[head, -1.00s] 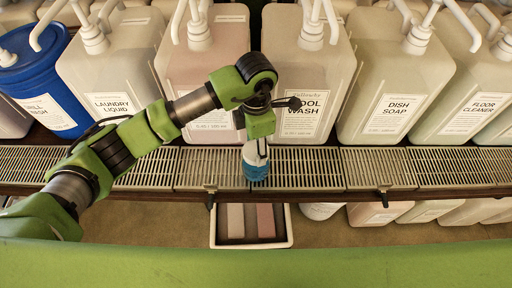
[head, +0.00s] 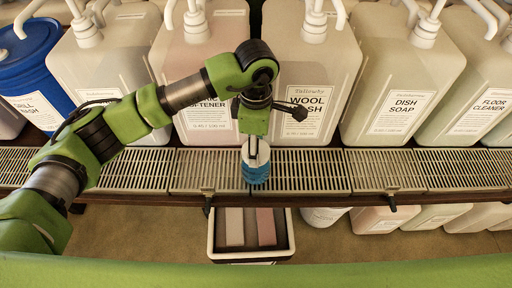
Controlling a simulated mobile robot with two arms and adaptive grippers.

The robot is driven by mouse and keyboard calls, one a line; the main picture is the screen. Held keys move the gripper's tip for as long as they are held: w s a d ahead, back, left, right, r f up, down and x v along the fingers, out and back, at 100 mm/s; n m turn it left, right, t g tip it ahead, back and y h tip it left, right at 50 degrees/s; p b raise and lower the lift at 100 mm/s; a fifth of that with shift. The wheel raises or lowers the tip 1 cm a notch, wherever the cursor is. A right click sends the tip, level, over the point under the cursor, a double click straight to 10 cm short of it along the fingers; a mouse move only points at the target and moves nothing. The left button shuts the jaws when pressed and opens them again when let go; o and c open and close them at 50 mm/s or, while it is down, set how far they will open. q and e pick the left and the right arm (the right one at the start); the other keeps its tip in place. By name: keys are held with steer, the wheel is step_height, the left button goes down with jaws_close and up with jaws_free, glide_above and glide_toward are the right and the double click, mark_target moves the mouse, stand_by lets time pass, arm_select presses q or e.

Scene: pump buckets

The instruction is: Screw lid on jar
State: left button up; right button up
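A small blue ribbed piece (head: 255,173) with a whitish part (head: 262,153) above it is at the middle of the slatted ledge. I cannot tell which part is the jar and which the lid. My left gripper (head: 254,148) points down onto the whitish part, with a dark finger in front of it. The finger spacing is too small to make out, so its grip is unclear. The blue piece appears to be on the slats, near their front edge. My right gripper is not in view.
Large pump containers labelled Wool Wash (head: 312,95), Dish Soap (head: 400,75) and Floor Cleaner (head: 475,90) line the back. A blue drum (head: 35,70) stands at left. A white tray (head: 212,238) with two blocks sits below. The slatted ledge (head: 410,170) is clear to the right.

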arm_select(q)
steer(key=shift+f+m+b, duration=0.15)
steer(key=shift+m+b, duration=2.35)
steer(key=shift+m, duration=0.1)
steer(key=shift+m+b, duration=0.4)
steer(key=shift+m, duration=0.2)
steer(key=o, duration=1)
steer(key=shift+o, duration=0.2)
